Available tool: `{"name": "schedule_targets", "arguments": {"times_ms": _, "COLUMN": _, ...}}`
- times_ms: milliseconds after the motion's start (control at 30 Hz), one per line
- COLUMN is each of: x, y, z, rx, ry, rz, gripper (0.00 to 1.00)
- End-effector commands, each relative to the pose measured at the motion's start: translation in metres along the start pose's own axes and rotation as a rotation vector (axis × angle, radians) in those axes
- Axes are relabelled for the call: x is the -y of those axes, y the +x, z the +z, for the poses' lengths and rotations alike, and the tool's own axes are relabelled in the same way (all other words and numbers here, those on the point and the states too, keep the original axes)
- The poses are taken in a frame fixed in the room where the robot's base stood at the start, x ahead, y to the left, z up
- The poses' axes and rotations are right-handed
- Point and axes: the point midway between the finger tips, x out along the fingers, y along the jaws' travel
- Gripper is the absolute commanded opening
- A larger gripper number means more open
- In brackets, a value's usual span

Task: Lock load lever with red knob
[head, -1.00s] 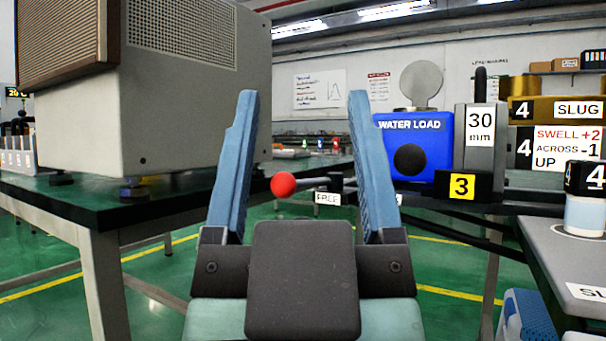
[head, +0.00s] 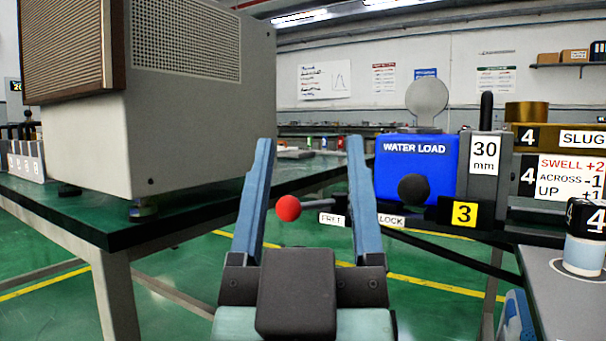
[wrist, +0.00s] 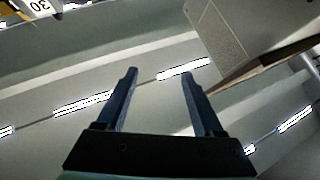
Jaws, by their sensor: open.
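The red knob (head: 288,208) is a ball on the left end of a thin lever (head: 320,203) in the head view. The lever runs right toward the blue water load (head: 415,165). A FREE label (head: 332,219) and a LOCK label (head: 391,220) sit below and right of the lever; the knob is on the FREE side. My gripper (head: 310,150) is open and empty, pointing up. In the picture the knob shows between its two blue fingers, nearer the left one; I cannot tell the depth gap. The wrist view shows the open fingers (wrist: 160,72) but not the knob.
A large grey cabinet (head: 190,110) stands on a dark green table (head: 108,232) at left. A grey 30 mm block (head: 483,160) and a brass slug block (head: 570,140) stand at right. A grey bench (head: 545,260) is at lower right. Green floor lies open between.

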Motion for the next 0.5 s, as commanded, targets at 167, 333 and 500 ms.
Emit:
{"name": "schedule_targets", "arguments": {"times_ms": 167, "x": 0.005, "y": 0.040, "z": 0.007, "rx": 0.141, "ry": -0.092, "rz": 0.006, "gripper": 0.69}}
{"name": "schedule_targets", "arguments": {"times_ms": 333, "x": 0.011, "y": 0.057, "z": 0.025, "rx": 0.265, "ry": -0.190, "rz": -0.002, "gripper": 0.69}}
{"name": "schedule_targets", "arguments": {"times_ms": 500, "x": 0.017, "y": 0.066, "z": 0.040, "rx": 0.385, "ry": -0.296, "rz": -0.025, "gripper": 0.69}}
